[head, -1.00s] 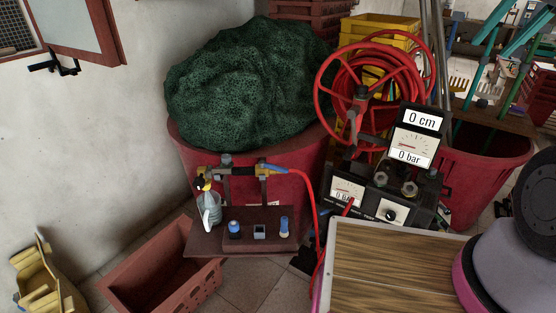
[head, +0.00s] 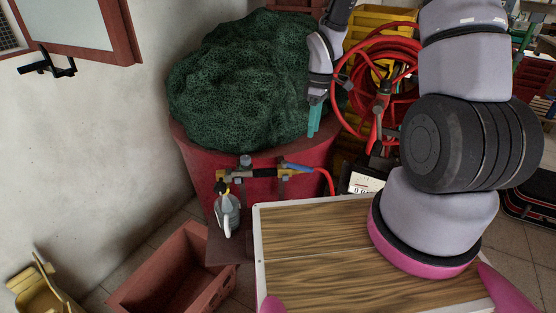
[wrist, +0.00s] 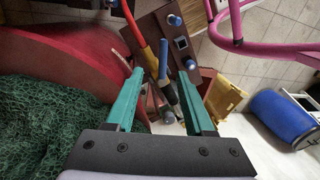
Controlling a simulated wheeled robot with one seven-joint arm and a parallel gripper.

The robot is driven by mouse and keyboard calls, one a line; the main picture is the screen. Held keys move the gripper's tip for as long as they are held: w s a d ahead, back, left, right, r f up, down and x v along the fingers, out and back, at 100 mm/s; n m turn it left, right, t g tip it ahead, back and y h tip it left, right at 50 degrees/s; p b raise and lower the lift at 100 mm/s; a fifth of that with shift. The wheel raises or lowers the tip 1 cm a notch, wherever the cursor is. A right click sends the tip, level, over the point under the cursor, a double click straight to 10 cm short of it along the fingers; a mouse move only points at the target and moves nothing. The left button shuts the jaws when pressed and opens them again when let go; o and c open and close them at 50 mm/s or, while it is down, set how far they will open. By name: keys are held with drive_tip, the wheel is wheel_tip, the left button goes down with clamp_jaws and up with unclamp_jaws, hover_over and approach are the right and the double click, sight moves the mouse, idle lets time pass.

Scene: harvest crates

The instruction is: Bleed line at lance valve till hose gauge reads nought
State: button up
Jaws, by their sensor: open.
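The lance (head: 262,174) lies level in brackets at the front of the red tub in the head view, with a dark valve knob on top. Its blue lever (head: 295,168) is at the right end, where the red hose (head: 329,181) joins. The hose gauge (head: 362,183) is mostly hidden by my arm and its reading is too small to tell. My gripper (head: 315,118) is above and behind the lance's right end, apart from it, fingers down.
A green net heap (head: 240,85) fills the red tub (head: 195,150). A spray bottle (head: 227,214) stands on the brown shelf below the lance. An empty red crate (head: 180,275) sits on the floor.

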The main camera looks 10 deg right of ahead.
sight(298, 167)
drive_tip(key=shift+n, duration=0.4)
drive_tip(key=a+f, duration=0.1)
drive_tip(key=f, duration=0.3)
drive_tip(key=s+a+f, duration=0.1)
drive_tip(key=f, duration=0.7)
drive_tip(key=shift+s+a+f, duration=0.2)
drive_tip(key=shift+s+a, duration=0.15)
drive_tip(key=shift+a, duration=0.05)
clamp_jaws()
idle(0.4)
